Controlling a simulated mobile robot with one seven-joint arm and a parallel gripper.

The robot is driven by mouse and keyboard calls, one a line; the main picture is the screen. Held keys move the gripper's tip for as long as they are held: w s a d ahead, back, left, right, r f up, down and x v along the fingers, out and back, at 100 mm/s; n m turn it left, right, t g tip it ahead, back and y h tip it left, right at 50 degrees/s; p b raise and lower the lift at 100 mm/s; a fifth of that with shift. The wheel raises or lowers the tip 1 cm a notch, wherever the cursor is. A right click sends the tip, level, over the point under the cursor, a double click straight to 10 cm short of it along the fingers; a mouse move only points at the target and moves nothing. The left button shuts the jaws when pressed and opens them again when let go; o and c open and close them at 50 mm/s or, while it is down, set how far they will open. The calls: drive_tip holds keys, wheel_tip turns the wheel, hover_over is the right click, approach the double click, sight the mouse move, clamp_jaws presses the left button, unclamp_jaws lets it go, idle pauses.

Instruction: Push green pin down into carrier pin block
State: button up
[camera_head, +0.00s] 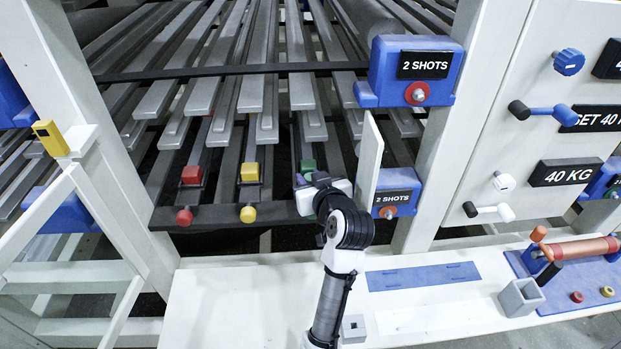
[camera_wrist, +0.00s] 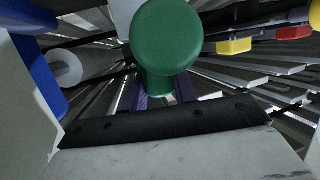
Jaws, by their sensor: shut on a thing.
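The green pin (camera_wrist: 168,35) fills the upper middle of the wrist view, with a round head and a narrower green stem below it. My gripper (camera_wrist: 163,92) has purple fingers on either side of the stem, closed on it. In the head view my gripper (camera_head: 303,181) reaches the right part of the black crossbar (camera_head: 215,216). A green block (camera_head: 308,165) shows just behind it, while the pin's head is hidden there by my gripper. I cannot tell how deep the pin sits.
A red knob (camera_head: 184,217) and a yellow knob (camera_head: 248,214) stand on the crossbar to the left. A white upright panel (camera_head: 368,158) and blue "2 SHOTS" boxes (camera_head: 385,70) stand close on the right. A white ledge (camera_head: 230,300) lies in front.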

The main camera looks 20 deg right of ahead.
drive_tip(key=shift+f, duration=0.45)
drive_tip(key=o, duration=0.9)
drive_tip(key=shift+o, duration=0.7)
drive_tip(key=p+v, duration=0.7)
drive_tip(key=v, duration=0.7)
drive_tip(key=shift+r+p, duration=0.15)
drive_tip(key=shift+p, duration=0.15)
drive_tip(key=shift+a, duration=0.1)
drive_tip(key=shift+w, duration=0.1)
